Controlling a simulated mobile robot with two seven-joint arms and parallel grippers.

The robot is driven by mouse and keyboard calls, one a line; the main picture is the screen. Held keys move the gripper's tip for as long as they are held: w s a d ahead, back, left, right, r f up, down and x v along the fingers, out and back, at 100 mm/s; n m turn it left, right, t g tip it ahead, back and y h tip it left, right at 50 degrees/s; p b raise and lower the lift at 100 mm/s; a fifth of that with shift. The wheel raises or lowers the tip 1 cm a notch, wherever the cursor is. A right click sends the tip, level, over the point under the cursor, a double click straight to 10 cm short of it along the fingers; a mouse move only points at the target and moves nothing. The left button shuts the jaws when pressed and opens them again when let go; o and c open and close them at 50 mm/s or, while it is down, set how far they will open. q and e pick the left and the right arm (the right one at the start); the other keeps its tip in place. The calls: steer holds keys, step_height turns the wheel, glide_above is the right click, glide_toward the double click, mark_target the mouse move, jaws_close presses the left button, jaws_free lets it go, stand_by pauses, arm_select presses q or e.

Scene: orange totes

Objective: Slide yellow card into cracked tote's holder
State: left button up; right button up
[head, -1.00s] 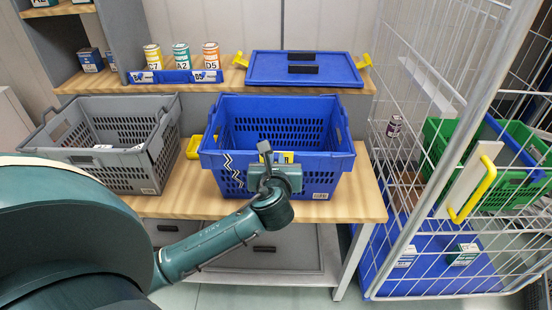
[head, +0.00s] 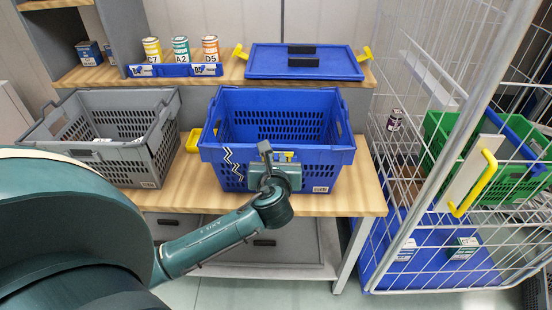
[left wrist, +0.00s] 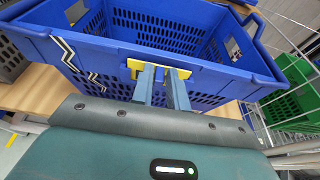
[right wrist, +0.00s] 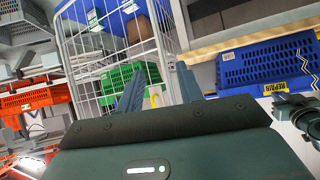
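The cracked tote is the blue tote (head: 222,155) with a black-and-white zigzag on its front wall; that wall also shows in the left wrist view (left wrist: 110,62). The yellow card (left wrist: 138,66) is at the front wall, just below the rim, beyond my left fingertips. My left gripper (left wrist: 162,72) has its fingers close together at the card and seems shut on it. The fingers and hand hide the holder, so I cannot tell how far the card sits in it. In the right wrist view the card (right wrist: 278,88) reads "REPAIR". My right gripper (right wrist: 158,80) is open and empty.
A grey tote (head: 155,150) stands left of the blue tote on the wooden bench (head: 360,198). A blue lid (head: 265,66) and several cans are on the shelf behind. A wire cage (head: 395,250) with a green tote (head: 510,180) stands at the right.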

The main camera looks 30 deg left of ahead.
arm_select(q)
steer(key=o, duration=0.4)
arm_select(e)
steer(key=shift+s+f, duration=0.1)
steer(key=shift+s, duration=0.1)
